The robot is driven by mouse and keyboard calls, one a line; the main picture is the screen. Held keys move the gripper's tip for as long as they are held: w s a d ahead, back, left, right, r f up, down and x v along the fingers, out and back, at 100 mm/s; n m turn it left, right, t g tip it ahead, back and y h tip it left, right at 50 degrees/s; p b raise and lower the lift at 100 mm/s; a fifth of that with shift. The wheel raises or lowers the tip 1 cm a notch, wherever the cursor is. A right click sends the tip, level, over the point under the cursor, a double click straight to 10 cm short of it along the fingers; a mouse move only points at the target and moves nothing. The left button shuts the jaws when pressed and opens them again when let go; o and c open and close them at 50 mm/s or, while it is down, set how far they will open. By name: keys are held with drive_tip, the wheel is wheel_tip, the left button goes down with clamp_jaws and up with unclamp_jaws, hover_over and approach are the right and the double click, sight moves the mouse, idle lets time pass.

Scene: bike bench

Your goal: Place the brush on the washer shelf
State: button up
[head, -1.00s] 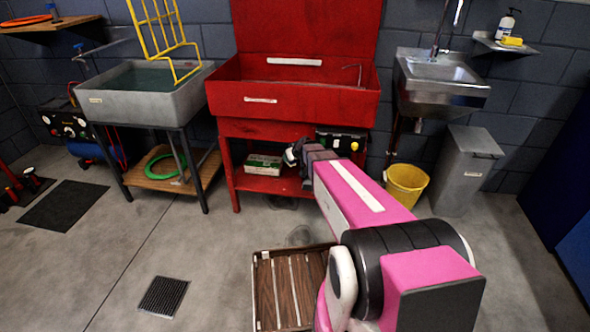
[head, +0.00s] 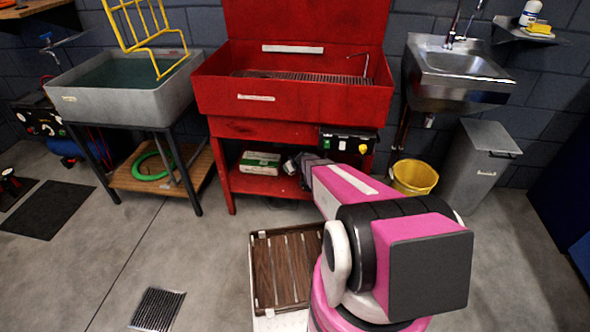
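The red parts washer (head: 290,95) stands ahead, with its lower shelf (head: 262,184) under the basin. My gripper (head: 291,165) is low at the front of this shelf, right of a green-and-white box. My own pink arm hides most of it, so its fingers and anything between them cannot be made out. I cannot pick out the brush in this view.
The green-and-white box (head: 260,162) sits on the shelf. A black control box (head: 347,142) hangs at the washer's right. A slatted wooden crate (head: 286,268) lies low before me, with no contents visible. A yellow bucket (head: 414,177) and grey bin (head: 479,165) stand right.

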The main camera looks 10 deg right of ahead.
drive_tip(key=w+d+f, duration=0.1)
drive_tip(key=w, duration=0.1)
drive_tip(key=w+d+f, duration=0.1)
drive_tip(key=w+f, duration=0.1)
drive_tip(key=w, duration=0.1)
drive_tip(key=w+d+f, duration=0.1)
drive_tip(key=w+f, duration=0.1)
drive_tip(key=shift+w+d+f, duration=0.1)
drive_tip(key=shift+w+d, duration=0.2)
drive_tip(key=shift+d, duration=0.1)
drive_tip(key=shift+f, duration=1.9)
drive_tip(key=shift+f, duration=0.1)
drive_tip(key=o, duration=1)
drive_tip(key=shift+s, duration=0.1)
drive_tip(key=v, duration=1.2)
